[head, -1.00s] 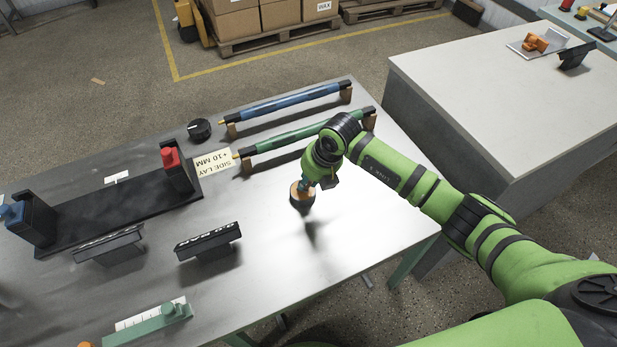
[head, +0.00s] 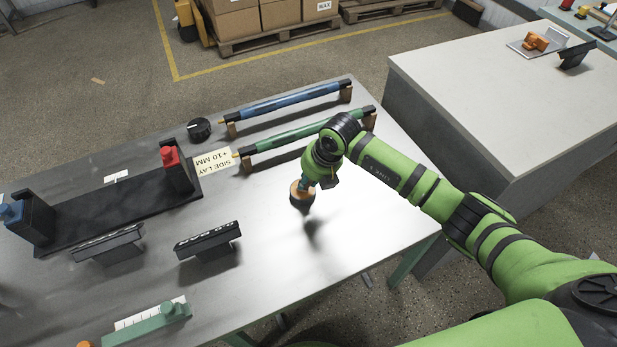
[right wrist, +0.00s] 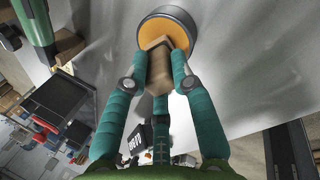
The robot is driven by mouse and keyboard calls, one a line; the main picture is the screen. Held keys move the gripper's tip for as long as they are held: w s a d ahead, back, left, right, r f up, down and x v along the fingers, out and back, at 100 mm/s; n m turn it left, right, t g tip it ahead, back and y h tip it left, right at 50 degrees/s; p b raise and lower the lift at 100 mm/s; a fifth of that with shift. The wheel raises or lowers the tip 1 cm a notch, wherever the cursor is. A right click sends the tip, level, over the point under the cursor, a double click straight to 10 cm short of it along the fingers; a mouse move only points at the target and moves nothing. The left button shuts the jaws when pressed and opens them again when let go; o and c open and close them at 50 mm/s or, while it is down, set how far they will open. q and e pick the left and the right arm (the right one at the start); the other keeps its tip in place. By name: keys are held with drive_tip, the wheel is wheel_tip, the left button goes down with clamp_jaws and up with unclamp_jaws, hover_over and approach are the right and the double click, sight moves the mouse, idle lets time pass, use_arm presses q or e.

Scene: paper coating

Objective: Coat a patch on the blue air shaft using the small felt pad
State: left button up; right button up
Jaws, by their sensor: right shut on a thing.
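The blue air shaft (head: 290,103) lies across wooden supports at the back of the metal table in the head view. My right gripper (head: 304,184) is in front of the green shaft, over the table. It is shut on the wooden handle (right wrist: 158,66) of a round pad (right wrist: 181,14) with an orange top and a dark rim. The pad also shows in the head view (head: 302,197). I cannot tell whether its underside touches the table. A black round object with a knob (head: 199,129) stands left of the blue shaft. My left gripper is not in view.
A green shaft (head: 300,132) lies on supports in front of the blue one. A "SIDE LAY +10 MM" card (head: 213,161) lies to its left. Two dark label stands (head: 208,240) are in front.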

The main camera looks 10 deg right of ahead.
drive_tip(key=shift+s, duration=0.1)
drive_tip(key=shift+r+p, duration=2.8)
drive_tip(key=shift+r, duration=0.65)
